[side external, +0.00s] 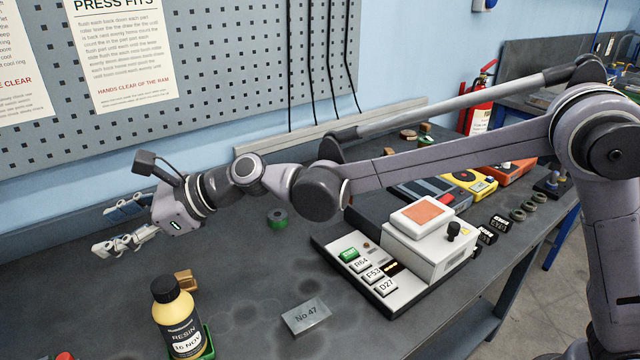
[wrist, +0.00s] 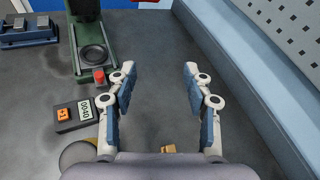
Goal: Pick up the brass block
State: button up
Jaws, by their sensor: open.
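The brass block (side external: 186,280) is a small gold-coloured block on the dark bench, just behind the resin bottle in the side external view. In the wrist view the brass block (wrist: 169,149) shows low in the picture, close to my gripper's body and partly cut off by it. My gripper (side external: 102,231) is in the air above the bench, left of and higher in the picture than the block. In the wrist view my gripper (wrist: 159,74) has its two fingers wide apart with nothing between the tips.
The yellow resin bottle (side external: 178,318) stands close in front of the block. A metal plate (side external: 306,317) marked No 47 lies to its right. A green press (wrist: 87,35) and a small numbered box (wrist: 77,113) stand left in the wrist view.

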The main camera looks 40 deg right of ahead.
notch_tip(320, 180, down, 5)
jog(key=w+d+n+g+h, duration=0.1)
jog(key=w+d+g+h, duration=0.1)
jog(key=w+g+h, duration=0.1)
jog(key=g+h, duration=0.3)
jog(key=h, duration=0.2)
send_near(185, 274)
jog(key=x, duration=1.1)
jog(key=shift+f, duration=0.1)
grip_shut()
